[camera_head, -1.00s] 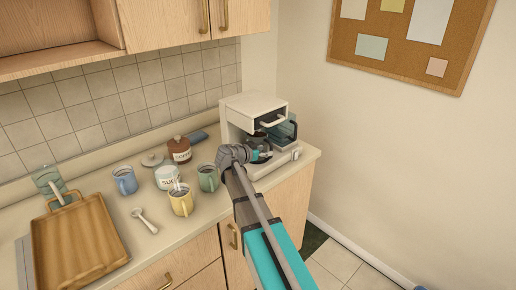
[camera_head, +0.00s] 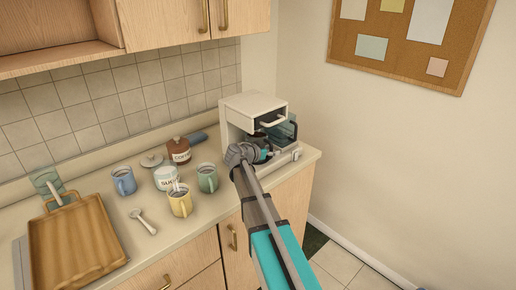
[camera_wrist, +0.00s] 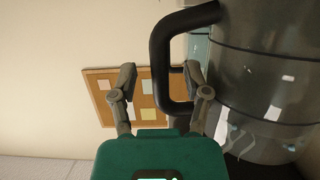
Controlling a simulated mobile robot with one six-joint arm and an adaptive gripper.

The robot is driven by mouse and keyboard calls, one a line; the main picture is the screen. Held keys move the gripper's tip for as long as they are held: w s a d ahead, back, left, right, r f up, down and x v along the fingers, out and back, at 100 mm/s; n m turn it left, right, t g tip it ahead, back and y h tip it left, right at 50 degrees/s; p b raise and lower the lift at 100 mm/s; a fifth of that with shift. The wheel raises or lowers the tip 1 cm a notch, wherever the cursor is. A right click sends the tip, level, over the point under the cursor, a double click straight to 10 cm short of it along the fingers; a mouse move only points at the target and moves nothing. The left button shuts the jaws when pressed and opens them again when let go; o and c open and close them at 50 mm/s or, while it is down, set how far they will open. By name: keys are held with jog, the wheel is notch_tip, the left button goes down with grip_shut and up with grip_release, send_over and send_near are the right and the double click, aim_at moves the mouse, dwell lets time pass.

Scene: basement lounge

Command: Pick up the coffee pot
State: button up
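The coffee pot (camera_wrist: 265,75) is a grey, see-through vessel with a black C-shaped handle (camera_wrist: 160,55). It fills the right of the wrist view. In the head view it is mostly hidden at the white coffee maker (camera_head: 250,106), with my arm in front. My gripper (camera_wrist: 160,75) is open. Its fingers lie on either side of the handle's upright bar in the wrist view, the right finger between bar and pot body. A gap shows between the left finger and the bar; I cannot tell whether the right finger touches.
Blue (camera_head: 124,181), yellow (camera_head: 180,202) and green (camera_head: 208,179) mugs stand left of my arm, near a sugar jar (camera_head: 167,178) and a brown coffee jar (camera_head: 180,150). A wooden tray (camera_head: 75,245) lies at the left. A wall rises right of the counter.

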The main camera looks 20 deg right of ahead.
grip_shut()
jog(key=shift+r, duration=0.15)
dwell(0.4)
notch_tip(320, 180, up, 4)
jog(key=p, duration=0.4)
jog(key=s+d, duration=0.3)
jog(key=s, duration=0.5)
jog(key=s+d, duration=0.3)
jog(key=s, duration=0.6)
jog(key=shift+f, duration=0.4)
jog(key=c, duration=0.6)
grip_release()
jog(key=shift+d, duration=0.1)
grip_shut()
